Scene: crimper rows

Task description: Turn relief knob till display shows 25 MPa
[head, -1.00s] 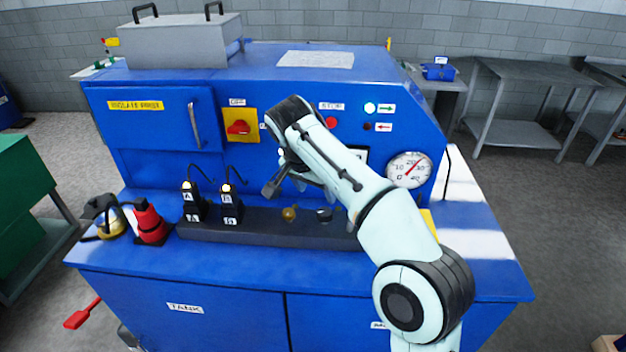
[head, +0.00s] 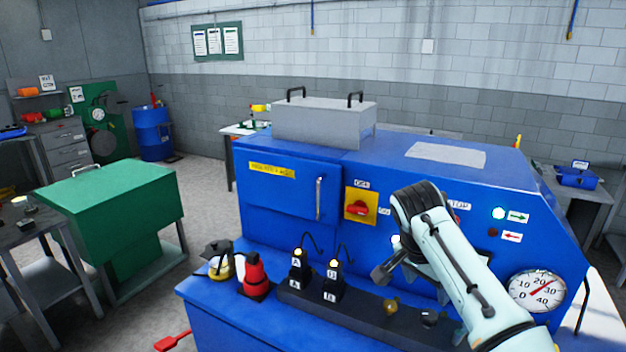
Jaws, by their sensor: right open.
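The blue bench machine (head: 285,215) fills the middle and right. On its dark front ledge are a small brass knob (head: 391,305) and a dark knob with a silvery top (head: 428,318); I cannot read which is the relief knob. A round white gauge (head: 537,291), marked 0 to 40, sits at the right of the panel, its red needle pointing up right, past 20. My right arm hides the digital display. My right gripper (head: 385,272) is open and empty, just above and left of the brass knob, apart from it. My left gripper is not in view.
Two black plug-like units, A (head: 298,270) and B (head: 333,281), stand on the ledge left of the knobs. A red bottle-shaped object (head: 254,275) stands further left. A red-and-yellow switch (head: 360,207) is on the panel. A green cabinet (head: 110,215) stands at left.

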